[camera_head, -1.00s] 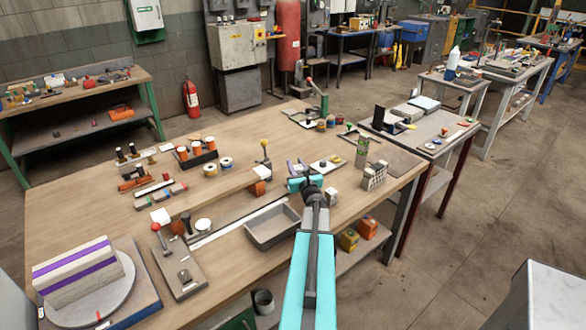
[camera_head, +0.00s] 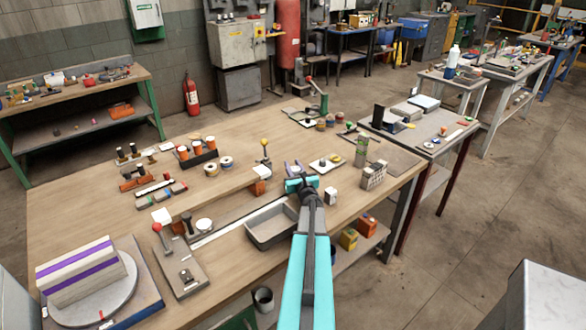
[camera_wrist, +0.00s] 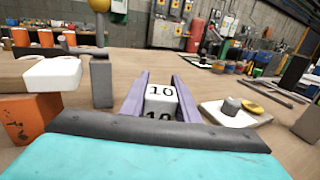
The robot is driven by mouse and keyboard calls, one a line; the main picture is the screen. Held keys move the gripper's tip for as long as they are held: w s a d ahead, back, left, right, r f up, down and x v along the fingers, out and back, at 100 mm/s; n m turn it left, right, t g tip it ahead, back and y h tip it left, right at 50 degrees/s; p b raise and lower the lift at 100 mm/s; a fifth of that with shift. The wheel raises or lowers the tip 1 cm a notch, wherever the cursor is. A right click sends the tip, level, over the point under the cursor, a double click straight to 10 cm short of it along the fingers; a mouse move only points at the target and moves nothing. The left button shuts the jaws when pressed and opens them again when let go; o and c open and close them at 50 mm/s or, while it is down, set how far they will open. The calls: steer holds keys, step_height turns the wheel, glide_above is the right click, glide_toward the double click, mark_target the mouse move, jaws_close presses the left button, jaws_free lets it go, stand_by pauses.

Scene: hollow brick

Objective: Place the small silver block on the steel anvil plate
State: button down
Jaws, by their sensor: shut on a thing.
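My gripper (camera_head: 294,169) is low over the wooden bench, beyond the grey open tray. In the wrist view its two lavender fingers (camera_wrist: 160,95) are closed on a small pale silver block (camera_wrist: 161,95) marked "10". The block sits upright between them; in the head view it is too small to make out. A flat grey plate (camera_head: 172,258) with a dark block and levers lies at the bench's front left. It may be the steel anvil plate, but I cannot tell for sure.
The grey tray (camera_head: 252,242) is left of my arm. An orange block (camera_head: 260,186) under a wooden bar is left of my gripper. A white marked cube (camera_head: 330,195) stands close to its right. A white plate (camera_head: 316,167) with small parts is beyond. Bench behind is partly clear.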

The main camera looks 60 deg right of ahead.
mark_target(295, 174)
steer(key=shift+f, duration=0.6)
steer(key=shift+f, duration=0.15)
steer(key=c, duration=1.4)
jaws_free()
steer(key=shift+o, duration=0.2)
steer(key=shift+r, duration=0.2)
steer(key=shift+b+v, duration=1)
steer(key=shift+v, duration=1.75)
steer(key=shift+b+v, duration=0.3)
steer(key=shift+v, duration=0.65)
